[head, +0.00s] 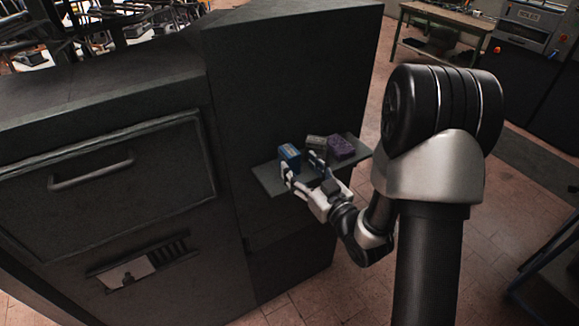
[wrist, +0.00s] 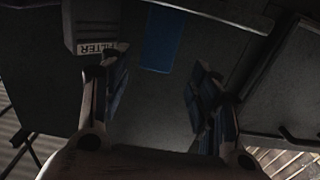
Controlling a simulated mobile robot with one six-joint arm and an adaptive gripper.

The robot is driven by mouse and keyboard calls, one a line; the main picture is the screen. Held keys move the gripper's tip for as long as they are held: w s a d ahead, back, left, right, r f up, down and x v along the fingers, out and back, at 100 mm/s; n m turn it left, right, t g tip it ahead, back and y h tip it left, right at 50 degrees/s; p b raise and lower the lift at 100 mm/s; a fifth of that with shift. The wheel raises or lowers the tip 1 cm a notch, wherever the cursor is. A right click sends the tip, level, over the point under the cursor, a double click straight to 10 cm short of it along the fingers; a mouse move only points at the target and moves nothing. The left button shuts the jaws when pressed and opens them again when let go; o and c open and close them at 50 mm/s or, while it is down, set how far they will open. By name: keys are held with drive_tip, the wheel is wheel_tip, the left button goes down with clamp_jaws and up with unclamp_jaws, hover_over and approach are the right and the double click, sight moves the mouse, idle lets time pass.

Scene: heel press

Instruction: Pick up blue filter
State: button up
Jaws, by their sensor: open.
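The blue filter (head: 290,155) is a small box on the left part of a dark shelf (head: 268,180) on the machine's front. My gripper (head: 302,167) is open in front of the shelf, its left finger overlapping the lower part of the blue filter in the head view. In the wrist view the blue filter (wrist: 160,38) lies ahead of my gripper (wrist: 153,78), between the lines of its two fingers. I see no contact. The fingers hold nothing. The wrist view is dark.
A grey filter (head: 316,143) stands close right of the blue one, and a purple box (head: 341,148) is beyond it. The grey filter's upside-down label shows in the wrist view (wrist: 95,28). The machine's wall (head: 285,80) rises behind the shelf.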

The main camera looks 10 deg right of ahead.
sight(289, 150)
drive_tip(key=x, duration=0.4)
drive_tip(key=b+x, duration=0.1)
drive_tip(key=x, duration=0.2)
drive_tip(key=shift+w+d+r, duration=0.15)
drive_tip(key=shift+d+r, duration=0.1)
drive_tip(key=shift+c, duration=0.2)
drive_tip(key=c, duration=1.1)
